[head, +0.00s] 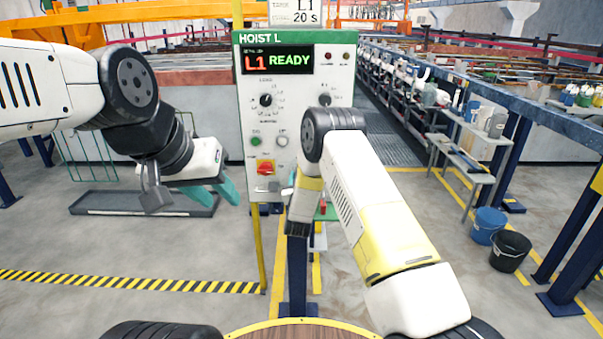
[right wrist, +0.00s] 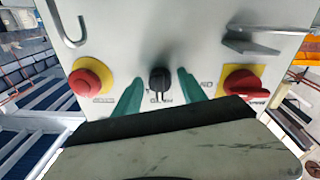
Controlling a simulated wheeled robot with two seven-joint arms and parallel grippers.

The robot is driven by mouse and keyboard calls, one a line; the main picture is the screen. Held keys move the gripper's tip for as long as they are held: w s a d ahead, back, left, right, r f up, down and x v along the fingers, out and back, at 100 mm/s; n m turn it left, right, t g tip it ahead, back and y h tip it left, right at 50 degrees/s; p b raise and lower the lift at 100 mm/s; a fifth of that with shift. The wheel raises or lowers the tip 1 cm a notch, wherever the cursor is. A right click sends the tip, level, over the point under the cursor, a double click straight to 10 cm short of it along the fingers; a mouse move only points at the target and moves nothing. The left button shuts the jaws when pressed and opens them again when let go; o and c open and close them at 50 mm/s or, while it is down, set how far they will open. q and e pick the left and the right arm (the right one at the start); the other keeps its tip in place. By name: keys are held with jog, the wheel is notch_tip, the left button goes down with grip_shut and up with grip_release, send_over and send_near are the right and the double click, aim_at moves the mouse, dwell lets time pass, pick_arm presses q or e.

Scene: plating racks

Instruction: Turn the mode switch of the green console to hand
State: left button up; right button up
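The green-topped console (head: 285,37) labelled HOIST L stands ahead, its display reading L1 READY. In the right wrist view, which shows the panel upside down, a black knob (right wrist: 160,80) sits between the teal fingers of my right gripper (right wrist: 160,88). Clear gaps show on both sides, so the gripper is open and not touching it. The small labels around the knob are too blurred to read. In the head view my right arm hides this knob and most of that gripper. My left gripper (head: 214,190) hangs left of the console, its teal fingers apart and empty.
A red mushroom button (right wrist: 88,83) and a red rotary handle (right wrist: 245,83) flank the knob. A hook (right wrist: 68,30) and a small ledge (right wrist: 250,42) stick out from the panel. Blue (head: 487,225) and black (head: 509,251) buckets stand on the floor at right.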

dwell(0.3)
jog(key=s, duration=0.7)
jog(key=shift+s+a+f, duration=0.15)
jog(key=shift+s+f, duration=0.15)
jog(key=shift+s, duration=0.1)
notch_tip(320, 180, up, 10)
jog(key=w+d+m+g+y, duration=0.1)
jog(key=w+d+g, duration=0.1)
jog(key=d+g, duration=0.1)
jog(key=s+d+r+g+y, duration=0.2)
jog(key=s+d+r+g, duration=0.1)
jog(key=s+r, duration=0.6)
jog(key=s+d+r+g, duration=0.1)
jog(key=s+d+g, duration=0.1)
jog(key=s, duration=0.9)
jog(key=s+d+r+g, duration=0.2)
jog(key=s+d, duration=0.1)
jog(key=s, duration=0.7)
jog(key=s+d+r+g, duration=0.2)
jog(key=s+d, duration=0.1)
jog(key=s, duration=0.8)
jog(key=shift+s+d+r+g, duration=0.15)
jog(key=shift+s+d+g, duration=0.15)
jog(key=shift+d, duration=0.05)
